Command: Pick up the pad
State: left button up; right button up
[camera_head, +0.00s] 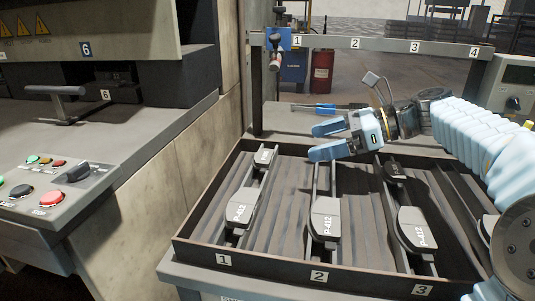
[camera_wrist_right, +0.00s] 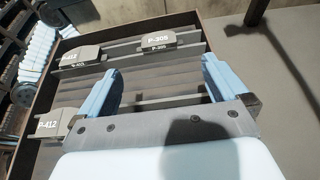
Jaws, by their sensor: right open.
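Several dark grey pads sit on rails in a numbered tray (camera_head: 300,270). Pads marked P-412 lie near the front: one in row 1 (camera_head: 241,207), one in row 2 (camera_head: 325,219), one in row 3 (camera_head: 414,228). Smaller-looking pads lie farther back in row 1 (camera_head: 264,157) and row 3 (camera_head: 396,170). My right gripper (camera_head: 318,142) is open and empty above the tray's back part, around row 2. In the wrist view my open right gripper (camera_wrist_right: 161,78) has a P-305 pad (camera_wrist_right: 158,41) beyond its fingers and P-412 pads (camera_wrist_right: 80,56) to the left. My left gripper is out of view.
A rack frame (camera_head: 385,46) numbered 1 to 4 stands behind the tray. A blue-handled tool (camera_head: 322,107) lies behind my gripper. A control panel (camera_head: 60,175) with buttons is at the left. My right arm covers the tray's right side.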

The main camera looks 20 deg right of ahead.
aim_at(264, 155)
jog(key=x, duration=1.1)
jog(key=shift+a+b, duration=0.2)
jog(key=shift+b, duration=0.1)
jog(key=shift+s, duration=0.1)
jog(key=c, duration=0.8)
notch_tip(264, 155, up, 10)
jog(key=p, duration=0.2)
